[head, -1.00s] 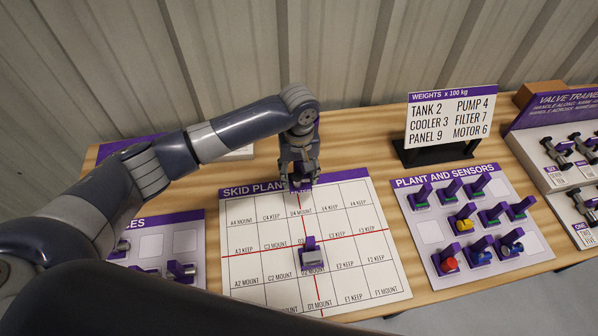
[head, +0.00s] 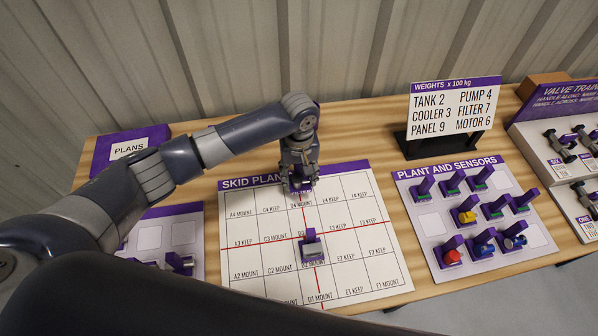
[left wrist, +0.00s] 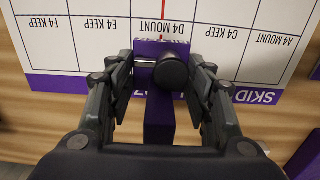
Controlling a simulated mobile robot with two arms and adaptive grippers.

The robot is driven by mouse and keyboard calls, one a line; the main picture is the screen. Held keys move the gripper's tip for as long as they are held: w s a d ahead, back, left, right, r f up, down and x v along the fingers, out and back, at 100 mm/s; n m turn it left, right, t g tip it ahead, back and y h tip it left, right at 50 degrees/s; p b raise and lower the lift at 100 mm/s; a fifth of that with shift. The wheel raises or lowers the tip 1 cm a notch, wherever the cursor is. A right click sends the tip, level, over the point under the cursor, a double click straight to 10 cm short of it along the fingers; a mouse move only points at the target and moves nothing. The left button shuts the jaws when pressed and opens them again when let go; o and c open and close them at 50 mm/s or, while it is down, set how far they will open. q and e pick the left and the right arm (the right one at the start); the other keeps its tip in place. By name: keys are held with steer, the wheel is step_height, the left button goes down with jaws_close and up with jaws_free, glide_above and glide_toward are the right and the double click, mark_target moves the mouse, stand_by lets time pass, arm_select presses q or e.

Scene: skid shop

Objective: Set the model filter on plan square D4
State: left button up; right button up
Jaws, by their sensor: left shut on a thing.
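My left gripper (head: 300,182) is shut on a small purple piece with a dark round cap, taken to be the model filter; the held piece (left wrist: 160,78) shows between the fingers in the left wrist view. It is at the far edge of the skid plan (head: 350,188), by the D4 MOUNT square (left wrist: 165,20). I cannot tell whether it touches the board. In the head view the gripper mostly hides the piece. My right gripper is not in view.
A grey and purple model (head: 312,246) stands on the plan around D3 and D2. The plant and sensors board (head: 430,222) at right holds several models. A weights sign (head: 452,105) stands behind, and a valve trainer (head: 562,120) stands far right. The left plan squares are bare.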

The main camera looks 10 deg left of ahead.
mark_target(299, 186)
arm_select(q)
steer(key=shift+f, duration=0.3)
steer(key=shift+f+b, duration=0.35)
steer(key=shift+f, duration=1.35)
steer(key=shift+r+p, duration=0.1)
steer(key=shift+p, duration=0.4)
steer(key=shift+f+b, duration=0.3)
steer(key=shift+f, duration=0.5)
steer(key=o, duration=1.2)
